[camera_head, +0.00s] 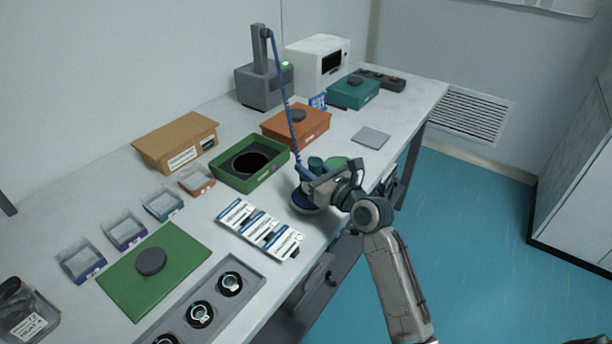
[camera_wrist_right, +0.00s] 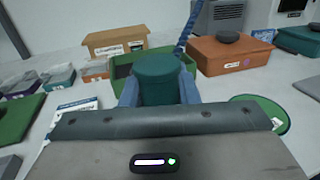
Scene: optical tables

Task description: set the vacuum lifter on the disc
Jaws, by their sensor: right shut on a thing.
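The vacuum lifter has a teal handle (camera_wrist_right: 160,78) and a wide blue round foot (camera_head: 306,203). A blue hose (camera_head: 284,105) runs from it up to a grey pump stand. My right gripper (camera_head: 312,180) is shut on the handle, near the front table edge; its two fingers flank the handle in the wrist view. I cannot tell whether the foot touches the table. A round black disc (camera_head: 250,162) lies in the open green box (camera_head: 222,173), left of and behind the lifter. The lifter is apart from the disc. My left gripper is not in view.
Label cards (camera_head: 262,229) lie left of the lifter. A green round pad (camera_head: 341,162) is just behind my gripper. An orange box (camera_head: 318,125) with a dark knob stands behind the green box. The grey pump stand (camera_head: 262,88) is at the back. A grey plate (camera_head: 371,138) lies right.

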